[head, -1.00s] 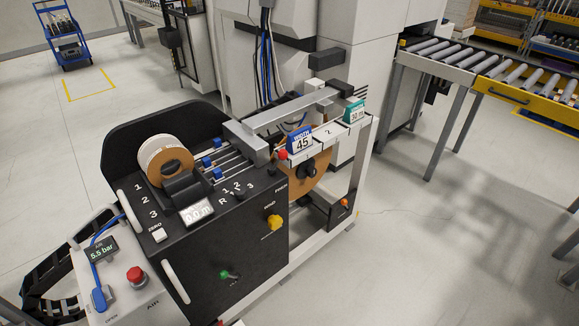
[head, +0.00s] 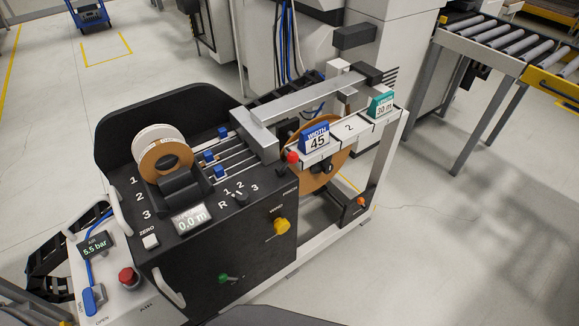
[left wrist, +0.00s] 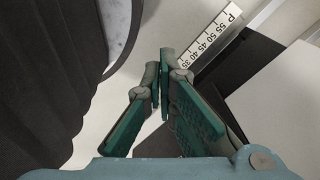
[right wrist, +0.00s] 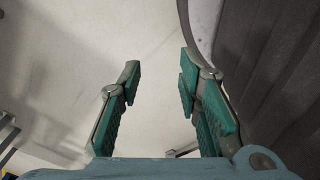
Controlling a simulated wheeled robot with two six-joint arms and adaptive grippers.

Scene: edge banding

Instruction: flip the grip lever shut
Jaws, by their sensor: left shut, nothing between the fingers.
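The black edge-banding machine (head: 250,250) stands in the middle of the head view. It carries a yellow WIND knob (head: 280,227), a green-tipped lever (head: 228,279), a red knob (head: 292,157) and an orange knob (head: 360,201). I cannot tell which of these is the grip lever; its label is unreadable. My left gripper (left wrist: 157,82) is shut and empty in the left wrist view, near a white number scale (left wrist: 208,42) and a black surface. My right gripper (right wrist: 160,75) is open and empty over pale floor. Neither gripper shows in the head view.
An air box with a red button (head: 128,276) and a blue lever (head: 93,299) stands at the machine's left. A tape roll (head: 160,150) sits on top. A roller conveyor (head: 500,45) is at the upper right. Floor (head: 470,240) right of the machine is clear.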

